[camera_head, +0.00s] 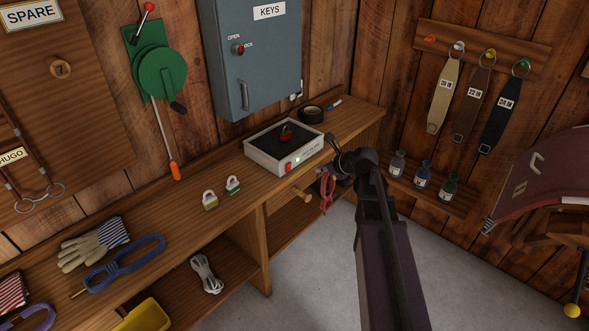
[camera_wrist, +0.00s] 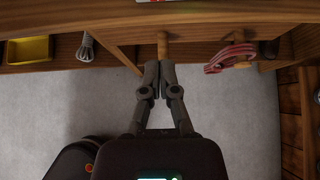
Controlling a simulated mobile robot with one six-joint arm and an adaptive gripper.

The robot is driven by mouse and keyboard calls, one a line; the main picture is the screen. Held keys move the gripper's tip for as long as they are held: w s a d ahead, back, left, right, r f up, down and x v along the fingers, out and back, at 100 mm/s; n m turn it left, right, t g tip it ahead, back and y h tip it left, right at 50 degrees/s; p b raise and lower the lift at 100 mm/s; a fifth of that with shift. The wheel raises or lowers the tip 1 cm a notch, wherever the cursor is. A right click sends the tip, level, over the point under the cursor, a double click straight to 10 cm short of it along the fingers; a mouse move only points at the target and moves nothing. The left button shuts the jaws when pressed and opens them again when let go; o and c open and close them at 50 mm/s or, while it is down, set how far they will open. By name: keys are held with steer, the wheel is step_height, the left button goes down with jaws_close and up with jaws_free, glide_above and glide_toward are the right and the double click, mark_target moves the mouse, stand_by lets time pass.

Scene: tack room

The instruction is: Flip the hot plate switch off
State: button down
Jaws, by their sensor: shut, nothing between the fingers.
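The hot plate (camera_head: 269,153) is a white box with a dark top, standing on the wooden bench. Its red switch (camera_head: 288,167) is on the front face, beside a small lit spot. My gripper (camera_head: 331,141) is to the right of the hot plate in the head view, apart from the switch as far as I can tell. In the wrist view my gripper (camera_wrist: 158,68) is shut and empty, its fingers together in front of the bench edge. Only a sliver of the box shows at the top there.
A wooden peg (camera_wrist: 163,45) and a red-striped bundle (camera_wrist: 230,58) are under the bench front. Bottles (camera_head: 422,174) stand at right. The grey floor (camera_head: 310,260) is clear.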

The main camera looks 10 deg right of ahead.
mark_target(289, 168)
steer(key=shift+f, duration=0.1)
stand_by(0.3)
steer(key=b+x, duration=0.6)
steer(key=x, duration=0.4)
steer(key=shift+w+a+r, duration=0.15)
steer(key=shift+w+a, duration=0.45)
steer(key=shift+w, duration=0.2)
steer(key=shift+w+a+r, duration=0.2)
steer(key=shift+w+a, duration=0.4)
steer(key=shift+w, duration=0.2)
steer(key=shift+a, duration=0.1)
